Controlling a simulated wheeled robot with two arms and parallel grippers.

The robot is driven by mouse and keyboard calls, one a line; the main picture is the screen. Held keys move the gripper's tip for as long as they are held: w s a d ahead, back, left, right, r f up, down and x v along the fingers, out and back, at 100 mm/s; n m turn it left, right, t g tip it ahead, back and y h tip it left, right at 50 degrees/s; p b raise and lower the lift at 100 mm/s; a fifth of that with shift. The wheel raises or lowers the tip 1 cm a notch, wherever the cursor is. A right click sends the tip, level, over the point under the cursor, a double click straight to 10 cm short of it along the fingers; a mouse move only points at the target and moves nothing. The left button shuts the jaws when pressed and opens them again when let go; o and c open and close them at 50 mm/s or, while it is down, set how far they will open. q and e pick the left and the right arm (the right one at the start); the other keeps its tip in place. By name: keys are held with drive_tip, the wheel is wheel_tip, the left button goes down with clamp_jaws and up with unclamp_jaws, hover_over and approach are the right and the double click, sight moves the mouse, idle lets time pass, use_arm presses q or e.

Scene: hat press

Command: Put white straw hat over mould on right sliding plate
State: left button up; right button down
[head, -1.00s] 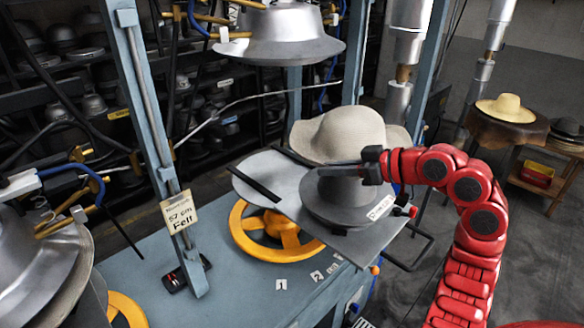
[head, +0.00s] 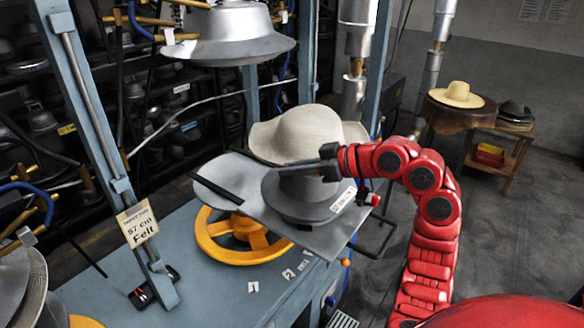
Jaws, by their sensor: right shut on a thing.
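The white straw hat (head: 308,136) is in the middle of the head view, with its wavy brim spread out to both sides. The grey mould (head: 296,196) stands on the right sliding plate (head: 236,183), just below the hat in the picture. My right gripper (head: 310,168) reaches in from the right and is shut on the near brim of the hat. The hat appears above and partly behind the mould's top; the exact gap is hard to tell. My left gripper is not in view.
A metal press head (head: 232,38) hangs above and left of the plate. A yellow handwheel (head: 238,236) sits below the plate. A blue post (head: 108,150) stands at the left. A tan hat (head: 458,94) lies on a stand at the back right.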

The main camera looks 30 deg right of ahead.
sight(294, 180)
drive_tip(key=shift+a+f+b, duration=0.1)
drive_tip(key=shift+f+b, duration=0.4)
drive_tip(key=shift+f, duration=0.3)
drive_tip(key=shift+s+f+b, duration=0.15)
drive_tip(key=shift+f+b, duration=0.7)
drive_tip(key=shift+f, duration=0.65)
drive_tip(key=shift+f+b, duration=1.85)
drive_tip(key=shift+f, duration=0.1)
drive_tip(key=shift+b, duration=0.35)
